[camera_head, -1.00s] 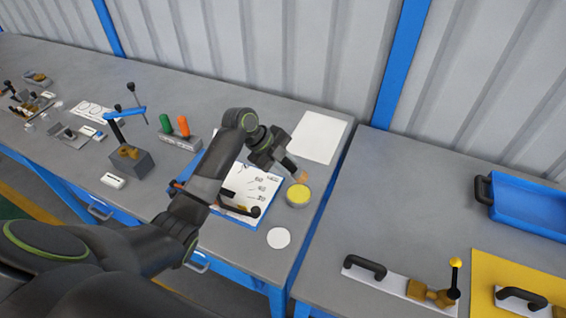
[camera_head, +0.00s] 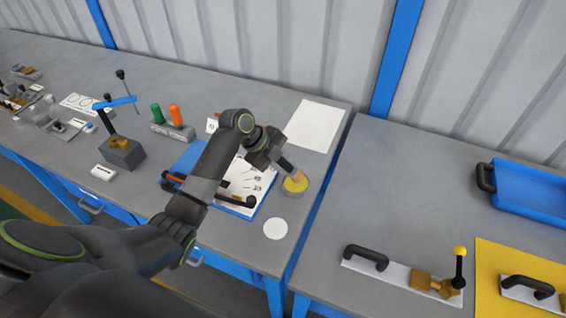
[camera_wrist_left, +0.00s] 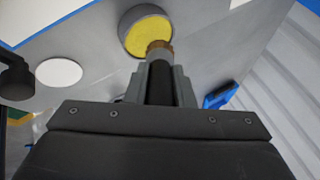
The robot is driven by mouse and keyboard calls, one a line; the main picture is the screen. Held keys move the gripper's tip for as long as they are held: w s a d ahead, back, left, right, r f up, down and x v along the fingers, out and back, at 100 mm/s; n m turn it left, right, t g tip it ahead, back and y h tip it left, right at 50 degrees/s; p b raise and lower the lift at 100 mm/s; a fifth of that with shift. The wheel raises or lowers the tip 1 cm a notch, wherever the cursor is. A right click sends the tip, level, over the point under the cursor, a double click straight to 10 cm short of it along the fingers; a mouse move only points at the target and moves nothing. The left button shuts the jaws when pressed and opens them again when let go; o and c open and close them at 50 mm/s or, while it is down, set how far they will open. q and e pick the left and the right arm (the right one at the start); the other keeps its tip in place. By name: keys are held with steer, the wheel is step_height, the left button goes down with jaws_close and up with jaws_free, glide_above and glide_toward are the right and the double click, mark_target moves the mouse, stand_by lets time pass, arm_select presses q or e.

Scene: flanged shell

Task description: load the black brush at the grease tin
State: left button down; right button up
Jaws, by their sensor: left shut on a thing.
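The grease tin (camera_head: 304,193) is a round grey tin with yellow grease, near the right end of the left bench. It also shows at the top of the left wrist view (camera_wrist_left: 126,40). My left gripper (camera_head: 281,162) is shut on the black brush, whose dark handle (camera_wrist_left: 161,88) lies between the fingers in the wrist view. The brush's tan bristles (camera_head: 298,176) point down and overlap the yellow grease. I cannot tell how deep they reach. My right gripper is not in view.
A blue clipboard with a printed sheet (camera_head: 245,190) and dark-handled tools lies left of the tin. A white disc (camera_head: 275,229) lies in front, a white sheet (camera_head: 315,126) behind. A rack with green and orange handles (camera_head: 175,131) stands farther left. A gap separates the right bench.

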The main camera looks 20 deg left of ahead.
arm_select(q)
steer(key=shift+f+b, duration=0.6)
steer(key=shift+f, duration=0.15)
stand_by(1.6)
steer(key=shift+r, duration=0.1)
steer(key=shift+r+p, duration=2.85)
steer(key=shift+r, duration=0.6)
